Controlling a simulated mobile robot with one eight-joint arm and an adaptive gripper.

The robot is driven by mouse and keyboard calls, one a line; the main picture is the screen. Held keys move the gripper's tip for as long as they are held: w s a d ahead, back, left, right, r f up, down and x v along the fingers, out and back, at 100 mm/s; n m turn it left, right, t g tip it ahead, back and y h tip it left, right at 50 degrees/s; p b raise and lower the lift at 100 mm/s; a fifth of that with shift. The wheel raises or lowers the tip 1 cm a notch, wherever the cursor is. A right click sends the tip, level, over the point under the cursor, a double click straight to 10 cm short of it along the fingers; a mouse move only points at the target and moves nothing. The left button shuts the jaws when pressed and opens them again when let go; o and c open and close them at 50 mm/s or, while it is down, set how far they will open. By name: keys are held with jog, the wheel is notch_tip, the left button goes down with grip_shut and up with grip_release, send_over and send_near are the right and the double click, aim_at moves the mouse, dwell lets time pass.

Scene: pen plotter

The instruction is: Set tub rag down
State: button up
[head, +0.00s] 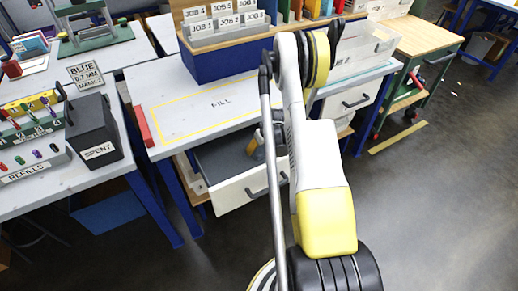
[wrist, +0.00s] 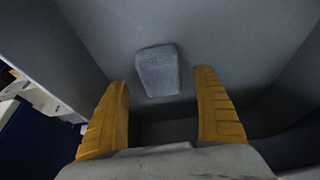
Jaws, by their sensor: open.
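A small grey block-like piece, seemingly the rag (wrist: 158,70), lies on the grey floor of a drawer in the wrist view. My gripper (wrist: 168,92) is open, its two yellow fingers apart. The piece shows just beyond and between the fingertips, and I see no finger touching it. In the head view the open drawer (head: 236,194) has a white front and a grey inside. My gripper (head: 254,146) is partly hidden there behind my arm, at the drawer. The rag cannot be made out in the head view.
A black "SPENT" box (head: 97,140) and a refills rack (head: 35,163) stand on the left bench. The drawer's walls rise close around my gripper. Open floor lies at the right.

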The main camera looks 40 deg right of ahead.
jog(key=d+p+v, duration=0.1)
jog(key=p+v, duration=0.1)
jog(key=v, duration=0.6)
jog(key=a+r+n+t, duration=0.1)
jog(key=a+r, duration=1.9)
jog(key=r, duration=0.5)
jog(key=s+a+r+t, duration=0.1)
jog(key=s+a+r, duration=0.2)
jog(key=s+a, duration=0.4)
jog(key=s+a+r+n+t+y, duration=0.1)
jog(key=s+a+r, duration=0.3)
jog(key=s+a, duration=0.4)
jog(key=shift+s+a+n, duration=0.2)
jog(key=shift+s+n, duration=0.1)
jog(key=shift+s, duration=0.35)
jog(key=shift+d, duration=0.1)
